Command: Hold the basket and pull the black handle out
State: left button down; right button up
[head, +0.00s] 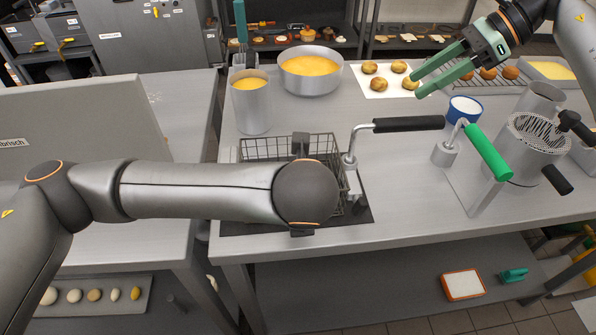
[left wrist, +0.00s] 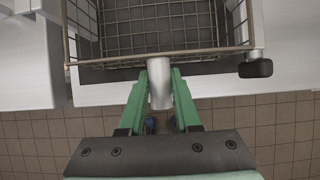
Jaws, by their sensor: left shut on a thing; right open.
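The wire basket (head: 268,147) sits at the front edge of the table, partly hidden behind my left arm. In the left wrist view the basket (left wrist: 200,41) lies just beyond my left gripper (left wrist: 160,76). The left gripper's green fingers are shut on a short grey metal grip (left wrist: 160,92) at the basket's near side; the head view hides this gripper. The black handle (head: 409,124) is on a bent metal rod to the right of the basket. My right gripper (head: 417,85) is open and empty, above and beyond the black handle, apart from it.
A lever with a green handle (head: 488,152) stands right of the black handle. A tall pot (head: 252,108) and a wide pot (head: 311,79) stand behind the basket. A blue-rimmed bowl (head: 464,110) and a strainer (head: 540,135) are at right. Bare tabletop lies around the black handle.

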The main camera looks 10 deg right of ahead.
aim_at(400, 118)
jog(key=s+n+g+h, duration=0.1)
jog(key=s+f+n+g, duration=0.1)
jog(key=shift+s+a+f+n+h, duration=0.1)
jog(key=shift+s+a+n+h, duration=0.2)
jog(key=shift+a+h, duration=0.1)
jog(key=shift+x, duration=3.45)
jog(key=c, duration=0.5)
grip_shut()
jog(key=shift+o, duration=0.2)
grip_release()
grip_shut()
